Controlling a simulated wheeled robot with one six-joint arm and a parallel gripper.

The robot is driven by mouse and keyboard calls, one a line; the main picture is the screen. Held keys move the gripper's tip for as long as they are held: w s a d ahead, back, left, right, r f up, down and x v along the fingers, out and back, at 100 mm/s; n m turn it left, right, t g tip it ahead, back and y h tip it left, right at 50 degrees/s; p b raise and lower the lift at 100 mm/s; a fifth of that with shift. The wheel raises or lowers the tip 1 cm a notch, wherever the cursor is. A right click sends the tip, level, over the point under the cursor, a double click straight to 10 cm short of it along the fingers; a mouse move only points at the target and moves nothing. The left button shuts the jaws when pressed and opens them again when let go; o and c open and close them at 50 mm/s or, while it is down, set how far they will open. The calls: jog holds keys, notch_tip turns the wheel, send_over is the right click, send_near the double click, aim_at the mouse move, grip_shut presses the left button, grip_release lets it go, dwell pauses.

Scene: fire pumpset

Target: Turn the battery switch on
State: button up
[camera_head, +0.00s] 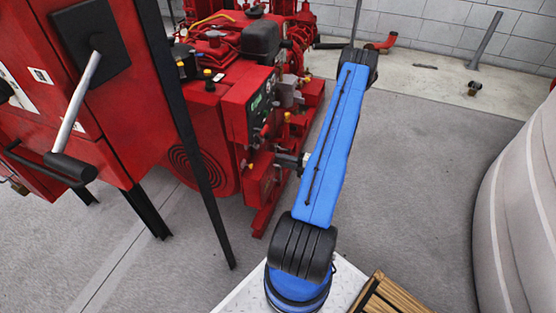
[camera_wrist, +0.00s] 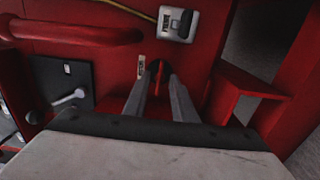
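In the wrist view, a small red switch handle (camera_wrist: 157,76) on a dark base stands on the red panel, beside a small upright label (camera_wrist: 140,66) too small to read. It looks like the battery switch. My gripper (camera_wrist: 161,80) points at it, with its two grey fingers apart and the handle between or just beyond their tips. I cannot tell whether either finger touches it. In the head view, my blue arm (camera_head: 332,145) reaches to the side of the red engine unit (camera_head: 235,105). The switch itself is not clear there, and the gripper is mostly hidden.
In the wrist view, a white plate with a black switch (camera_wrist: 177,22) sits above, a red pipe (camera_wrist: 75,33) at upper left, a black plate with a grey lever (camera_wrist: 68,97) at left, and a red bracket (camera_wrist: 245,88) at right. In the head view, a red cabinet (camera_head: 90,110) stands left.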

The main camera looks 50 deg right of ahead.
jog(key=shift+w+a, duration=0.15)
jog(key=shift+w, duration=0.15)
grip_shut()
jog(key=shift+n, duration=0.4)
jog(key=n, duration=1.7)
dwell(0.5)
